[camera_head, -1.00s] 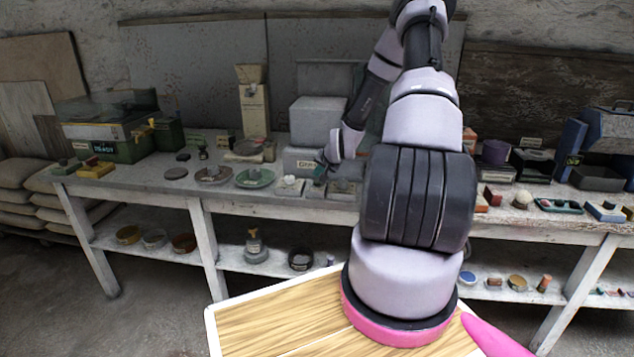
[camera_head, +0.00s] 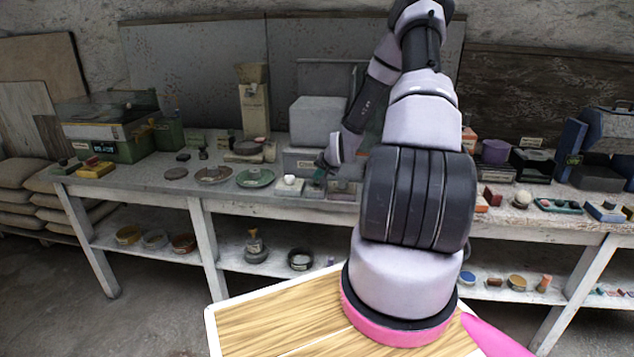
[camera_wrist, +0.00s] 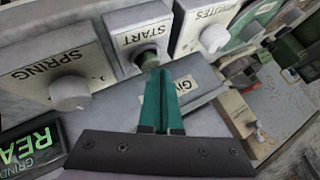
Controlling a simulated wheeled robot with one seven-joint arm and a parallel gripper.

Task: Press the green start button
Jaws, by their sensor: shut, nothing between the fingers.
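The green start button (camera_wrist: 147,59) sits on a pale panel under the word START in the wrist view. My gripper (camera_wrist: 160,74) is shut and empty, its two teal fingers together. The fingertips are right at the lower edge of the button and cover part of it; I cannot tell whether they touch it. In the head view my gripper (camera_head: 320,172) is small, in front of the grey machine (camera_head: 300,160) on the bench, and the button cannot be made out there.
A white SPRING knob (camera_wrist: 70,92) is left of the button and another white knob (camera_wrist: 214,38) right of it. A lit green display (camera_wrist: 30,146) is at lower left. The bench (camera_head: 120,188) holds a green dish (camera_head: 255,178) left of my gripper.

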